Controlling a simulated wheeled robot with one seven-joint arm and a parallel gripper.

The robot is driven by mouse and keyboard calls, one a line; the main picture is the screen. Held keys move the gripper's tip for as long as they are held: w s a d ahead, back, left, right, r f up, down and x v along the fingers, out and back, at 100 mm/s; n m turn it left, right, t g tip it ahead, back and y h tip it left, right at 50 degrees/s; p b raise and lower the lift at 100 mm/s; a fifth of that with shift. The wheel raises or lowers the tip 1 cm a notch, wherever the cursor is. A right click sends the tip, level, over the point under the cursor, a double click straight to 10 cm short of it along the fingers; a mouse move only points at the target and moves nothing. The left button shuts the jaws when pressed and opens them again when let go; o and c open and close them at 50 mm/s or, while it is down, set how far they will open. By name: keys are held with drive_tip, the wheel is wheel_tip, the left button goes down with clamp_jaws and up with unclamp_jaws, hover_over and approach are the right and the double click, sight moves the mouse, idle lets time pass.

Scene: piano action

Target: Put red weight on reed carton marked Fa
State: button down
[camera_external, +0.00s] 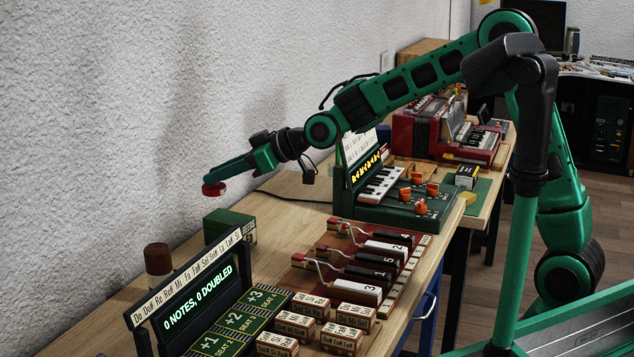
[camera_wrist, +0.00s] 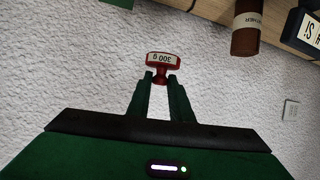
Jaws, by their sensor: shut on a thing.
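My gripper (camera_external: 213,179) is shut on the red weight (camera_external: 214,189) and holds it in the air, near the wall and above the green box. In the wrist view, the red weight (camera_wrist: 162,61) is a small knobbed piece with a white "300 g" label, its stem between the fingertips (camera_wrist: 161,82). Several small cream-and-brown cartons (camera_external: 354,318) with printed note labels stand at the front of the bench, apart from the weight. Their labels are too small to tell surely which one says Fa.
A display (camera_external: 190,295) reading "0 NOTES, 0 DOUBLED" and a green seat board (camera_external: 238,322) stand beside the cartons. A brown cylinder (camera_external: 158,262) and a green box (camera_external: 230,228) stand near the wall. A lever keyboard (camera_external: 362,264) and a green console (camera_external: 402,205) lie farther right.

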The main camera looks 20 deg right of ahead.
drive_tip(key=shift+s+a+r+n+g, duration=0.3)
drive_tip(key=shift+s+a, duration=0.2)
hover_over(236, 217)
wheel_tip(236, 217, down, 7)
drive_tip(key=shift+a+r, duration=0.1)
drive_tip(key=shift+r, duration=0.05)
drive_tip(key=shift+f, duration=2)
drive_tip(key=shift+f, duration=0.15)
drive_tip(key=c, duration=1.6)
unclamp_jaws()
drive_tip(key=shift+s+d+r, duration=0.15)
drive_tip(key=shift+d+r, duration=0.1)
drive_tip(key=v, duration=1.1)
drive_tip(key=shift+s+d+f, duration=0.1)
drive_tip(key=shift+d, duration=0.2)
